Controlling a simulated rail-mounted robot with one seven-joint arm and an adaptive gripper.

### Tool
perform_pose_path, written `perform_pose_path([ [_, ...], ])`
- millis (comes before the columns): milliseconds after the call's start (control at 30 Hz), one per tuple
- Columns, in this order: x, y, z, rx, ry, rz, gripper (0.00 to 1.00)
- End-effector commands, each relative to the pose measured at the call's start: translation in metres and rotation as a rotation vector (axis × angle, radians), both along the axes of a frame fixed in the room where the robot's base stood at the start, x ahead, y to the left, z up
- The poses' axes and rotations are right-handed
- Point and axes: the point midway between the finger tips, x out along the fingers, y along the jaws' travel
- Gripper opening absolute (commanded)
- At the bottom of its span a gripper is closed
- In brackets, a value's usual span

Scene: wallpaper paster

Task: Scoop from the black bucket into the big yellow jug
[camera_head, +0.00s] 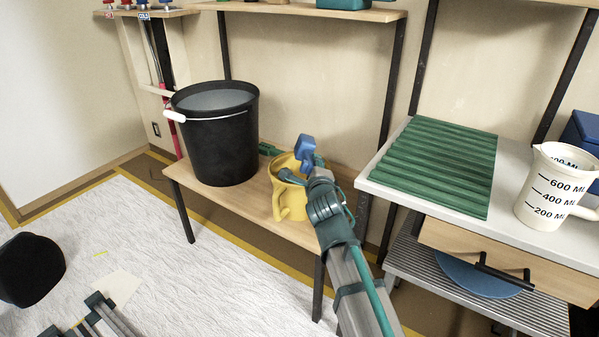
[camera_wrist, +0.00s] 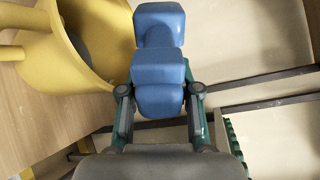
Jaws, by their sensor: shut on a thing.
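The black bucket (camera_head: 208,150) stands upright on the left of a low wooden table, with a pale grey fill inside and a white-gripped wire handle. The big yellow jug (camera_head: 291,203) stands on the same table to its right; it also shows at upper left in the wrist view (camera_wrist: 50,62). My gripper (camera_head: 314,170) is at the jug's right side, near its rim. In the wrist view its fingers (camera_wrist: 160,92) are shut on a blocky blue object (camera_wrist: 160,28). I cannot make out a scoop bowl on it. The jug's inside is mostly hidden.
To the right, a white counter (camera_head: 375,180) holds a green corrugated sheet (camera_head: 437,165) and a white measuring jug (camera_head: 548,190). A wooden shelf (camera_head: 290,9) runs above the table. A black rounded object (camera_head: 28,268) is at lower left.

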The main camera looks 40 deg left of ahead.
Motion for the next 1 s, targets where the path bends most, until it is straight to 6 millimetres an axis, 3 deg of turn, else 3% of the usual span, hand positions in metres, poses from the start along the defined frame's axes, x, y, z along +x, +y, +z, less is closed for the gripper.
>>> perform_pose_path([
  [1000,-0.0024,0.0013,-0.0091,0.195,0.211,-0.034,0.0],
])
